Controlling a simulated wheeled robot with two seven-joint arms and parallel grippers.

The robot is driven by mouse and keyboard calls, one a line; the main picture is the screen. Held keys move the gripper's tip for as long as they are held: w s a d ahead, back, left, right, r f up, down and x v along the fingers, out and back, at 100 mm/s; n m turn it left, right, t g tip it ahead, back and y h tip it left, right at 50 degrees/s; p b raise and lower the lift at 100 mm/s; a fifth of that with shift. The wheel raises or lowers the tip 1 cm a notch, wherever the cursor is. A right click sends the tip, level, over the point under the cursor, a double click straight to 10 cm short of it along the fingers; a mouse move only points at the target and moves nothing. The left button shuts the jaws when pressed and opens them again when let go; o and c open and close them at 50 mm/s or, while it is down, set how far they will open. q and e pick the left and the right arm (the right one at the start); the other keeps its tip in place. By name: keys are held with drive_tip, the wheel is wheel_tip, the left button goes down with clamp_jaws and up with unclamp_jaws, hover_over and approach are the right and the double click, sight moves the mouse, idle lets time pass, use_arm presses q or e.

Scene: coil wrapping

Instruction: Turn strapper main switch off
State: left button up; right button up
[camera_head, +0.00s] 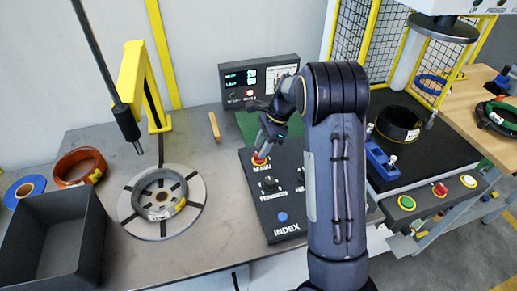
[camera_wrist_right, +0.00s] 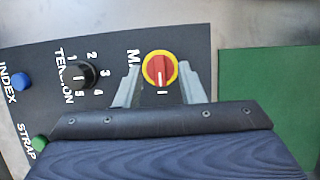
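The main switch is a red rotary knob on a yellow ring (camera_wrist_right: 160,69), on the black strapper control panel (camera_head: 283,222). In the right wrist view its white mark faces the "I" on the panel. In the head view the switch (camera_head: 260,159) shows just above the MAIN label, partly covered by my right gripper (camera_head: 264,147). In the wrist view my right gripper (camera_wrist_right: 160,74) is open, one finger on each side of the knob. I cannot tell whether the fingers touch it. My left gripper is not in view.
The tension knob (camera_wrist_right: 88,75), green strap button (camera_wrist_right: 40,142) and blue index button (camera_head: 282,217) are on the same panel. A display box (camera_head: 260,82) stands behind. A strapping turntable with a coil (camera_head: 162,223) and a grey bin (camera_head: 54,240) are to the left.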

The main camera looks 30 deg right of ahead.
drive_tip(key=shift+x, duration=1.1)
clamp_jaws()
